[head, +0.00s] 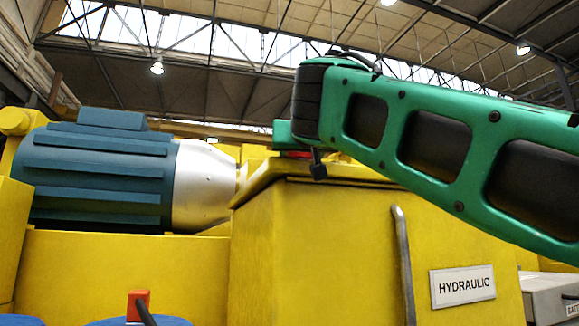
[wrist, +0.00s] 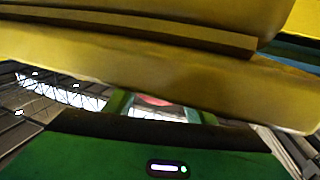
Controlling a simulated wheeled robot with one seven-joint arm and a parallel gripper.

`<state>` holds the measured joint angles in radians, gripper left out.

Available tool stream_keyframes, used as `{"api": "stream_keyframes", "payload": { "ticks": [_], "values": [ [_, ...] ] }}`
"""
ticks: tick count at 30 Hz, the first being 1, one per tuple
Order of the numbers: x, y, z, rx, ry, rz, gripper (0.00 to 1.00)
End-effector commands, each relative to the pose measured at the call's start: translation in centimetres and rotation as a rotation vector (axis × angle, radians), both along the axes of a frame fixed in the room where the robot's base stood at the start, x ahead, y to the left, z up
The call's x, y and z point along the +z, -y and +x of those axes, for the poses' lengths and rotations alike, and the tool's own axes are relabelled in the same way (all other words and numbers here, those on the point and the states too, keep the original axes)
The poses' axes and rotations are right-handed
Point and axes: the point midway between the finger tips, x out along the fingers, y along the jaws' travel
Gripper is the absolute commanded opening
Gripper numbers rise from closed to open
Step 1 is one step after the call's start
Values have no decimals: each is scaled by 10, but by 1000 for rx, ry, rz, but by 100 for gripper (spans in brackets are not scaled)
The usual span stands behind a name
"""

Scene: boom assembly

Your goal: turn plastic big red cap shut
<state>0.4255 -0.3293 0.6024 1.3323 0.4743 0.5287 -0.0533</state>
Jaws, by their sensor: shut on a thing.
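The red cap (head: 293,154) shows as a thin red strip on top of the yellow hydraulic tank (head: 330,235), right under my gripper. My gripper (head: 288,140) is at the cap, with my green arm reaching in from the right. In the wrist view, part of the cap (wrist: 152,100) shows between the two green fingers (wrist: 160,108). The gripper is shut on the cap. Most of the cap is hidden by the gripper and the tank edge, so I cannot tell how far it is turned.
A blue motor with a silver end (head: 205,185) lies left of the tank. A grey handle (head: 404,262) and a "HYDRAULIC" label (head: 462,286) are on the tank's front. A red block with a cable (head: 138,304) is at the lower left. A grey box (head: 548,298) is at the lower right.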

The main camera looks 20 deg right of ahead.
Motion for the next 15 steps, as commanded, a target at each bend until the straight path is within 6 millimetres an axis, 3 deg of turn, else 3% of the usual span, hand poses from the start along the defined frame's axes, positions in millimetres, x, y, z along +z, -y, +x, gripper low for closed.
{"api": "stream_keyframes", "payload": {
  "ticks": [15],
  "values": [
    [2,0,1,-145,4,0,27]
  ]
}}
